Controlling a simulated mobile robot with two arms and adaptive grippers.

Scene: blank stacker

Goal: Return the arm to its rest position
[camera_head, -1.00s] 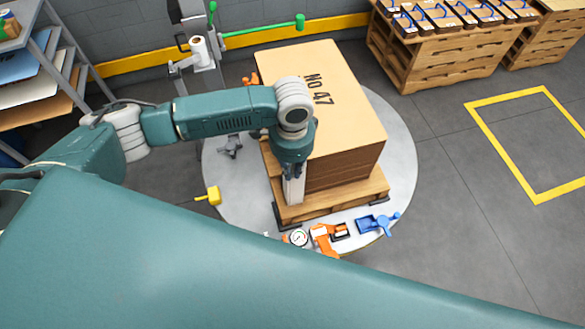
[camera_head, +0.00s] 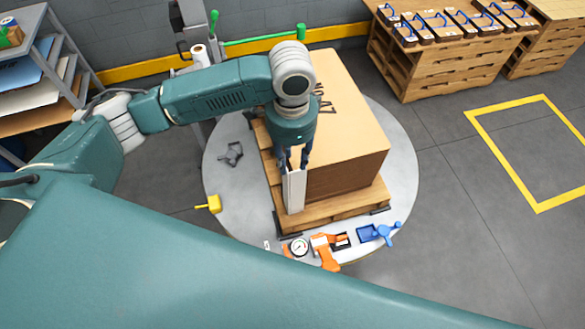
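My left arm comes in from the left, and its gripper (camera_head: 294,161) points down at the near left corner of the large cardboard box (camera_head: 345,110). Its two dark fingers stand apart at the top of a white upright corner piece (camera_head: 295,192); I cannot tell if they touch it. The corner piece stands against the box corner. The box sits on a wooden pallet (camera_head: 345,210) on a round grey turntable (camera_head: 398,150). My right gripper is not in view.
Along the turntable's front edge lie a round gauge (camera_head: 299,247), an orange tool (camera_head: 325,250) and a blue tool (camera_head: 378,233). A yellow piece (camera_head: 209,204) is at its left. Shelves (camera_head: 60,75) stand left; stacked pallets (camera_head: 430,60) stand back right. The yellow floor square (camera_head: 475,128) is empty.

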